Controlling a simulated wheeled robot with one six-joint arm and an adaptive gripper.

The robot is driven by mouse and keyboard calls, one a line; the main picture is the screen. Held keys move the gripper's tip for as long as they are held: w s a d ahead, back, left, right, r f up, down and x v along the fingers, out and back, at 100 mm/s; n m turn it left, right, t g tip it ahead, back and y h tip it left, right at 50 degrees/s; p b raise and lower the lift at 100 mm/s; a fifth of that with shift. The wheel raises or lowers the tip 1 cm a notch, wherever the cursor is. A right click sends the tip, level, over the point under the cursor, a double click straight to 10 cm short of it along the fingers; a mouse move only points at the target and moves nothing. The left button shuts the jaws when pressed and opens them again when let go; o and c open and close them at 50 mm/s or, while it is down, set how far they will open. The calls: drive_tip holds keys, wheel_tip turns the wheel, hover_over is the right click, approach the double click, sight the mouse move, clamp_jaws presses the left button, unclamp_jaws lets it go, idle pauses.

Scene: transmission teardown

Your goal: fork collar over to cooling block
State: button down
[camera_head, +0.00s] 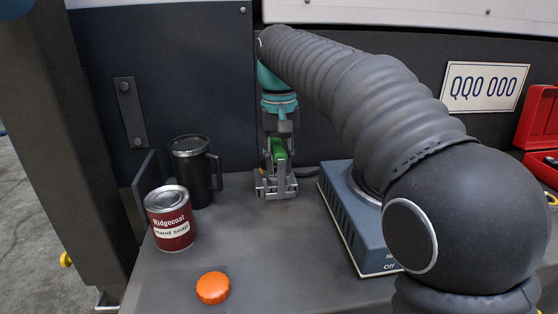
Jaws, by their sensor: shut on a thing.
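My gripper (278,152) points down at the back of the grey bench, seen small and far off. It is shut on a green piece (279,148), which I take to be the fork collar; its shape is mostly hidden between the fingers. Directly below is a small grey finned block (273,188), which looks like the cooling block, standing on the bench against the back panel. The green piece is at or just above the block's top. I cannot tell whether they touch.
A blue box marked "Off" (352,222) stands right of the block, partly hidden by my arm. Left are a black mug (193,172) and a red hand soap can (170,220). An orange cap (213,288) lies in front. The middle bench is clear. A red case (540,135) is far right.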

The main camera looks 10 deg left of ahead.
sight(281, 153)
drive_tip(key=shift+s+d+b, duration=0.2)
drive_tip(key=shift+s+b, duration=0.05)
drive_tip(key=shift+s, duration=0.35)
drive_tip(key=shift+s+d+b, duration=0.2)
drive_tip(key=shift+s+b, duration=0.05)
drive_tip(key=shift+s, duration=0.3)
drive_tip(key=shift+r, duration=0.15)
drive_tip(key=shift+r+p, duration=2.9)
drive_tip(key=shift+p, duration=0.55)
